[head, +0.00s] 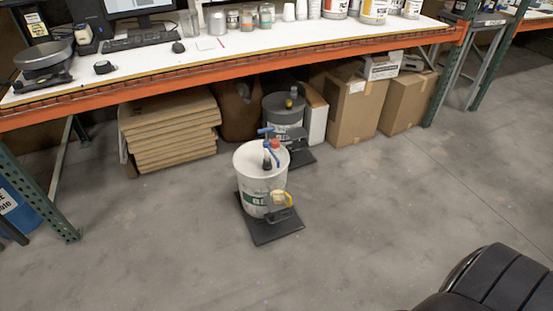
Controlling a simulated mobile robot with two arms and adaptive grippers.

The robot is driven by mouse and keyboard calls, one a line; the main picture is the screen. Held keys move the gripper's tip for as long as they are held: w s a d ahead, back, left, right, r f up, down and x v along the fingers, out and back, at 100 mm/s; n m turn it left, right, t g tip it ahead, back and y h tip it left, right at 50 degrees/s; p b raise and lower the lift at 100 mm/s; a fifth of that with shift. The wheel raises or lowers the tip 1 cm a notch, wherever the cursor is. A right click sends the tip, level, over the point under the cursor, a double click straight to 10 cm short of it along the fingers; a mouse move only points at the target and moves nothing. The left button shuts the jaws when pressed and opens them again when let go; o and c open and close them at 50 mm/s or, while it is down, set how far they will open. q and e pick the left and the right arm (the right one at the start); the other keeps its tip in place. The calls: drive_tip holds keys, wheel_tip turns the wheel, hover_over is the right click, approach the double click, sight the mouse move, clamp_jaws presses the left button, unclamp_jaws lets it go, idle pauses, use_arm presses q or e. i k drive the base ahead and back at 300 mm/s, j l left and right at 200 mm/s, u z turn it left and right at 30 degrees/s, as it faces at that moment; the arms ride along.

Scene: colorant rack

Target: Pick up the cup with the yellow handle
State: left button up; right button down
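A small pale cup with a yellow handle (280,198) shows low at the front right of a white bucket (262,180). It is small in the view, and I cannot tell whether it touches the bucket or rests on the dark fitting (280,215) just below it. The bucket stands upright on a black base plate (275,236) on the floor. A blue and red pump top (269,146) sticks up from the bucket's lid. Neither of my grippers is in view.
A long workbench with an orange beam (250,57) runs behind the bucket. Under it are a grey bucket (283,105), stacked flat boards (170,135) and cardboard boxes (352,108). A green rack leg (38,200) stands at left.

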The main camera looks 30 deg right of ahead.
sight(278, 188)
drive_tip(key=z, duration=1)
drive_tip(key=i+j+z, duration=0.1)
drive_tip(key=j, duration=0.35)
drive_tip(key=i+j+z, duration=0.1)
drive_tip(key=j, duration=0.3)
drive_tip(key=i+j+z, duration=0.1)
drive_tip(key=j, duration=0.35)
drive_tip(key=i, duration=0.1)
